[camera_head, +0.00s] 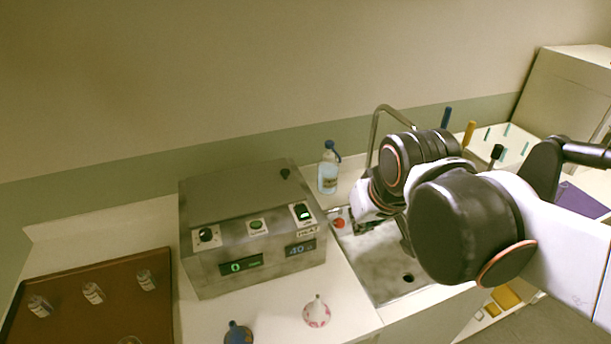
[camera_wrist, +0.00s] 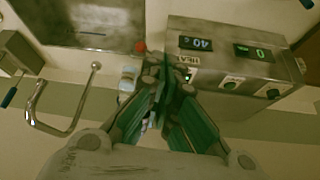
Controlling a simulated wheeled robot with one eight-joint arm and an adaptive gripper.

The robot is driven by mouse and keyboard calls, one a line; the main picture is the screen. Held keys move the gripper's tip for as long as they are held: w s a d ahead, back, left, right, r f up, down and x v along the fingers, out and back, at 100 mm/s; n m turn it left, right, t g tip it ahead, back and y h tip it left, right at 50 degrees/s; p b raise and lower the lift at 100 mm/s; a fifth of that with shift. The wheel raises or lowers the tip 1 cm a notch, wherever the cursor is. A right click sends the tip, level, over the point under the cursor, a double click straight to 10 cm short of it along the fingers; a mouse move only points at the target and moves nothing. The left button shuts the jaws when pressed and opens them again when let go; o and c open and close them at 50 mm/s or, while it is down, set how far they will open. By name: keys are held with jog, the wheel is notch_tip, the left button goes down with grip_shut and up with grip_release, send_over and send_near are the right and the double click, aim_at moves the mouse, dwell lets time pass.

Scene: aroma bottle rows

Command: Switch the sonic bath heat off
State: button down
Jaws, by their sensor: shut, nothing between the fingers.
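The sonic bath (camera_head: 250,232) is a grey metal box on the counter, left of the sink. The bath (camera_wrist: 240,65) also shows in the wrist view, upside down. My gripper (camera_wrist: 170,68) is shut and empty, its tips close to the panel's heat-label end; whether they touch the switch I cannot tell. In the head view, my arm mostly hides the gripper.
A sink (camera_head: 385,265) with a curved tap (camera_head: 374,135) lies right of the bath. A red round thing (camera_head: 339,223) is at the sink's edge. A blue-capped bottle (camera_head: 328,170) stands behind.

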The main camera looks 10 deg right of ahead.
jog(key=shift+s+d+f+b, duration=0.65)
jog(key=shift+s+f+b, duration=0.55)
jog(key=shift+s+f, duration=0.1)
notch_tip(320, 180, up, 8)
jog(key=n+g+p, duration=0.1)
jog(key=g+p, duration=0.1)
jog(key=p, duration=1.2)
send_over(301, 206)
jog(key=s, duration=0.4)
jog(key=shift+w+d, duration=0.1)
jog(key=shift+d, duration=0.25)
jog(key=shift+f, duration=0.15)
jog(key=b+x, duration=0.2)
jog(key=x, duration=1)
jog(key=shift+a+f, duration=0.15)
jog(key=shift+f, duration=0.75)
jog(key=shift+w, duration=0.1)
